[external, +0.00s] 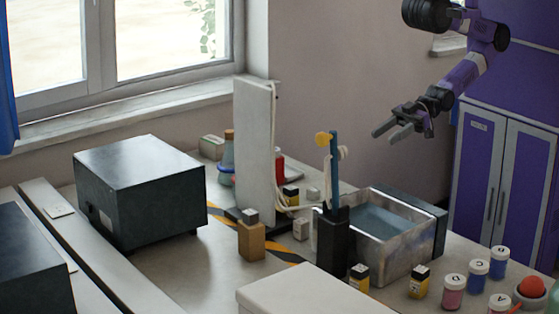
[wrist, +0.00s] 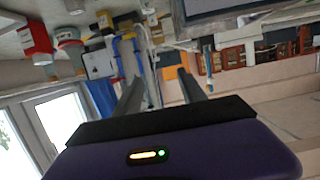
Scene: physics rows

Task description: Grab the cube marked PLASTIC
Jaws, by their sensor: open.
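I cannot read the word PLASTIC on anything in either view. Several small blocks could be cubes: a grey one (external: 250,216) on top of a wooden block (external: 251,241), a pale one (external: 301,229) on the bench, and a small grey one (external: 313,193) behind it. My gripper (external: 384,133) is open and empty, in the air above and behind the metal basin. In the wrist view its two fingers (wrist: 162,92) stand apart with nothing held between them.
A metal basin (external: 345,232), a black holder (external: 333,245) with tall tools and an upright white panel (external: 255,145) crowd the bench. Small jars (external: 453,292) stand at front right. A dark box (external: 140,190) is at left. Purple cabinets (external: 500,185) stand behind.

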